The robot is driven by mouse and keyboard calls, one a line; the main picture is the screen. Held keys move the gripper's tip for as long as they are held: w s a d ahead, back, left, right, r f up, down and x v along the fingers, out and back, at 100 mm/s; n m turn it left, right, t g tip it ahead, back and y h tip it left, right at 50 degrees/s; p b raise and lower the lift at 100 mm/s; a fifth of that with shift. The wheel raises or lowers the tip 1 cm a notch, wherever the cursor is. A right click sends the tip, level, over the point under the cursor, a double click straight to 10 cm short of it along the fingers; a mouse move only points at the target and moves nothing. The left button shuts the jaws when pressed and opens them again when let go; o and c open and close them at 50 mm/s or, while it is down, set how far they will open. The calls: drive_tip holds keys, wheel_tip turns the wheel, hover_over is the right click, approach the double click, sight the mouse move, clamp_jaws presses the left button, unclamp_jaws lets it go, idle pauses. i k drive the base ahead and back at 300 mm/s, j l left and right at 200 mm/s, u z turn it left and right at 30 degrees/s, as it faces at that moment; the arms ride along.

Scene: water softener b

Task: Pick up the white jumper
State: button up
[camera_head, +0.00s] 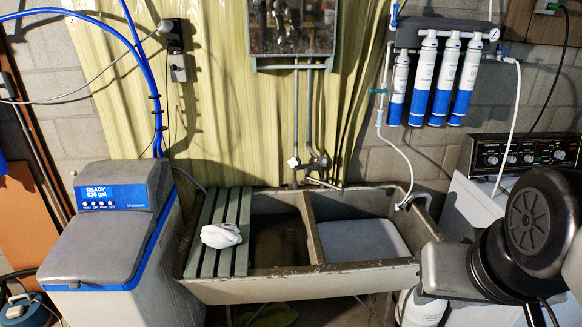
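A small, crumpled white cloth bundle (222,235), which looks like the white jumper, lies on the grey-green slatted board (238,205) across the left part of the sink. My arm reaches in from the right edge. The grey block at its near end, which may be my gripper (440,270), is in front of the sink's right end, well to the right of the white bundle and apart from it. No fingers can be made out, so I cannot tell whether it is open or shut. Nothing is seen held.
The double concrete sink (340,270) has an open left basin and a pale surface in the right one. A water softener (110,240) stands left. Taps (310,160), a hanging white hose (400,150) and filter cylinders (443,80) are behind. A washing machine (470,200) is right.

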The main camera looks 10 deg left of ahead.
sight(224, 235)
drive_tip(key=u, duration=1.25)
drive_tip(key=l+z, duration=0.2)
drive_tip(key=z, duration=1)
drive_tip(key=u, duration=1.3)
drive_tip(key=i+l+z, duration=0.1)
drive_tip(key=i+l, duration=0.2)
drive_tip(key=i, duration=0.2)
drive_tip(key=i+l, duration=0.3)
drive_tip(key=i, duration=0.2)
drive_tip(key=z, duration=0.05)
